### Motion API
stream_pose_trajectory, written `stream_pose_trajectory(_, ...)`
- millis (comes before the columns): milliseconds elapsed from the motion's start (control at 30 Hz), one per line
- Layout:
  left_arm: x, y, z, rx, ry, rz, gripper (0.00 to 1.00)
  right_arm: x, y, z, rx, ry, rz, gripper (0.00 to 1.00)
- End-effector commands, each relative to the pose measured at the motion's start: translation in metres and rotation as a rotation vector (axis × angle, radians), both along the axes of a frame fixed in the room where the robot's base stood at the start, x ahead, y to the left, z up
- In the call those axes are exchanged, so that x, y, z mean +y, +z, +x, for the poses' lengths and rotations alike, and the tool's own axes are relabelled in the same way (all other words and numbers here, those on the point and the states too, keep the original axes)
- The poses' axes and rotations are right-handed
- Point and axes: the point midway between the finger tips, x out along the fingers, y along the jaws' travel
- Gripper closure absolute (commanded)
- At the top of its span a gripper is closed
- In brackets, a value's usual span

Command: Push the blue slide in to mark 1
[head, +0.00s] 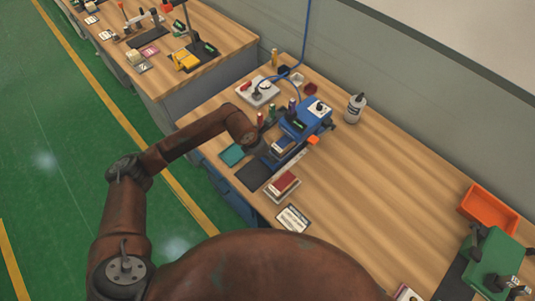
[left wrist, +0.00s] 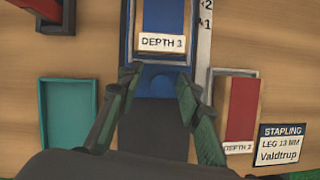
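The blue slide (left wrist: 160,82) shows in the left wrist view, at the front of the blue machine. A wooden block labelled "DEPTH 3" (left wrist: 162,43) with a blue top sits on it. A pale scale strip (left wrist: 204,45) with marks 1 and 2 runs along its right side; both marks lie farther back than the slide's front. My left gripper (left wrist: 158,80) is open, its two green fingers apart at the slide's front edge, with nothing held between them. Contact cannot be told. In the head view my left gripper (head: 262,147) is in front of the blue machine (head: 301,121). My right gripper is not in view.
A teal tray (left wrist: 68,115) lies left of the slide. A red-topped block (left wrist: 238,108) and a "STAPLING" card (left wrist: 283,145) lie right. A dark mat (left wrist: 155,135) lies in front.

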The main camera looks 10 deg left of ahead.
Motion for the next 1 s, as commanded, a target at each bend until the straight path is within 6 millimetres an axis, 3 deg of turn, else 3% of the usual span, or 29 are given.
stream_pose_trajectory(600,0.031,0.099,-0.024,-0.004,0.000,0.001,0.67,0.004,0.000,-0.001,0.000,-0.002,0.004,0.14)
stream_pose_trajectory(1000,0.034,0.109,-0.028,-0.002,-0.001,0.000,0.67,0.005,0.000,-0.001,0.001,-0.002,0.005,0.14)
